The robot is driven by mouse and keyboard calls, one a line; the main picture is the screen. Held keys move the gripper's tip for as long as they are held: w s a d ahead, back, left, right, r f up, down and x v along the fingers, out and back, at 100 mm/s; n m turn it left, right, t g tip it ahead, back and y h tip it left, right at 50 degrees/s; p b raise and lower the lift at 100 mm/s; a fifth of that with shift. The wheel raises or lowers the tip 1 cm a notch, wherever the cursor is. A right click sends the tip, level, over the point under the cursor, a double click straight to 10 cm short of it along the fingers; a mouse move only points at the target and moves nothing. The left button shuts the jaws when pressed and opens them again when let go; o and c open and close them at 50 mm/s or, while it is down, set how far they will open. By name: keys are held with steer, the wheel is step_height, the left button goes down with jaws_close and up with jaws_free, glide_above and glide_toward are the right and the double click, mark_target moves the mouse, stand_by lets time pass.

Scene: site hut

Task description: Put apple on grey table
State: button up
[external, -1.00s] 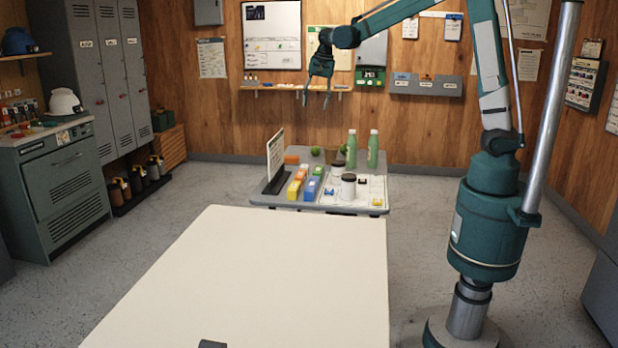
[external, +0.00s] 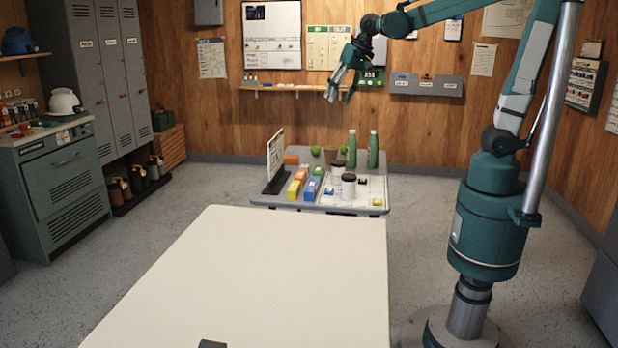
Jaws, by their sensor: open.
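The grey table (external: 262,199) stands at the back, beyond the large cream table. Two small round green things sit near its far edge; the left one (external: 316,151) looks like an apple, and the right one (external: 343,149) is partly hidden beside a green bottle. Both are too small to tell apart surely. My gripper (external: 339,95) is open and empty, high above the far side of the grey table, tilted down to the left. It touches nothing.
Green bottles (external: 373,150), dark-lidded jars (external: 348,187), coloured boxes (external: 295,189) and an upright board (external: 275,158) crowd the grey table. The cream table (external: 250,275) in front is mostly bare. Wall shelves and trays lie behind my gripper.

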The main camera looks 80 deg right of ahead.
steer(key=s+a+f+n+t, duration=0.1)
steer(key=s+a+f+n, duration=0.1)
steer(key=s+a, duration=0.3)
steer(key=s+a+f+n+t, duration=0.1)
steer(key=s+a+n, duration=0.3)
steer(key=s, duration=0.3)
steer(key=s+a+f+n+y, duration=0.1)
steer(key=s+a+f+n, duration=0.1)
steer(key=s+a, duration=0.4)
steer(key=shift+s+f+n+t, duration=0.4)
steer(key=shift+s+n, duration=0.2)
steer(key=shift+n, duration=0.2)
